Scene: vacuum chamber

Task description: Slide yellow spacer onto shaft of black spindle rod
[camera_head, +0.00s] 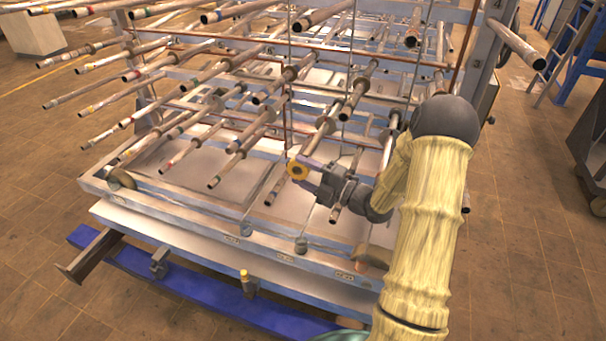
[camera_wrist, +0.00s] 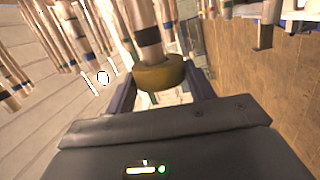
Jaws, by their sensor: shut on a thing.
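The yellow spacer (camera_head: 298,169) is a thick ring with a dark centre, at the front of the rack in the head view. It also shows in the wrist view (camera_wrist: 158,76), darker yellow. My gripper (camera_head: 309,175) is shut on it, with one finger at each side. A spindle rod with dark bands (camera_wrist: 147,35) runs down to the spacer in the wrist view, lined up with it. The rod's end is hidden by the spacer. I cannot tell whether the rod only meets the spacer or is inside its hole.
Many similar banded rods (camera_head: 235,165) stick out of the metal rack around my gripper, some close by on the left and right. A metal tray frame (camera_head: 200,218) lies below. A blue beam (camera_head: 200,295) runs along the floor in front. Open tiled floor lies at the left.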

